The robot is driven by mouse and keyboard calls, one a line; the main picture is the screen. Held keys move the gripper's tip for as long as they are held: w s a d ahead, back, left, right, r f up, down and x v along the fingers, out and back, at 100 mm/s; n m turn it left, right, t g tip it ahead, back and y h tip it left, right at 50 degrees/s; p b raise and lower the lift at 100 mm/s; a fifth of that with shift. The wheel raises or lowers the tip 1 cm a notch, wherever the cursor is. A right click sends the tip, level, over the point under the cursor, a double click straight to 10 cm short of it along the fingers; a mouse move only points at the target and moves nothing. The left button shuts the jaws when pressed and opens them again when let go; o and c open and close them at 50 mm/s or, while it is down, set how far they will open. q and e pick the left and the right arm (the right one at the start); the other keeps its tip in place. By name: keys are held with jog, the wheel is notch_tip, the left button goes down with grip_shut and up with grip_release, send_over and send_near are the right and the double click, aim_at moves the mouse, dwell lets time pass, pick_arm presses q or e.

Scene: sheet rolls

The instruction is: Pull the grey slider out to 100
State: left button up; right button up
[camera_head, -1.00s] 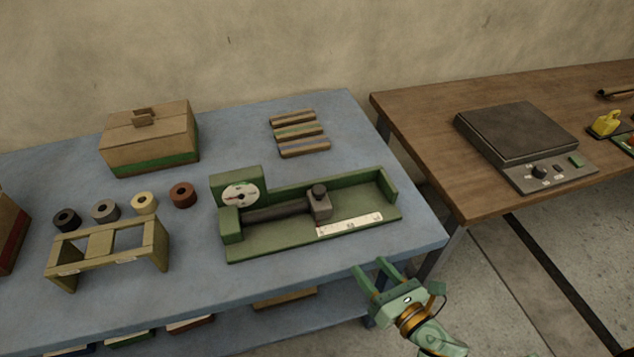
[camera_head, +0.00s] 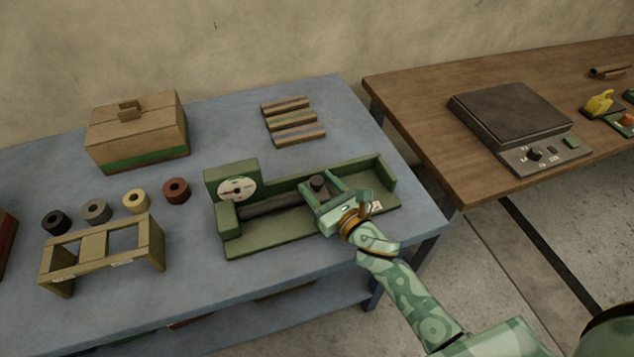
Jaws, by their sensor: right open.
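The green measuring fixture (camera_head: 270,239) stands on the blue table, with a round dial (camera_head: 236,189) at its left end. The grey slider shows by its dark knob (camera_head: 317,183) near the middle of the fixture; its body is mostly hidden by my gripper. A dark grey roll (camera_head: 270,206) lies between the dial end and the slider. The white scale strip (camera_head: 376,206) shows only at its right end. My right gripper (camera_head: 320,183) is open, its fingers reaching over the fixture at the slider, seemingly on either side of the knob. I cannot tell whether they touch it. My left gripper is not in view.
A brown box (camera_head: 137,127), a wooden rack (camera_head: 95,243), several small rolls and striped bars (camera_head: 292,121) share the blue table (camera_head: 225,100). A brown table (camera_head: 420,100) with a dark scale (camera_head: 510,108) stands to the right, across a gap.

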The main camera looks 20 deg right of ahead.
jog(key=shift+w+a, duration=0.15)
jog(key=shift+w, duration=0.35)
jog(key=shift+c, duration=0.3)
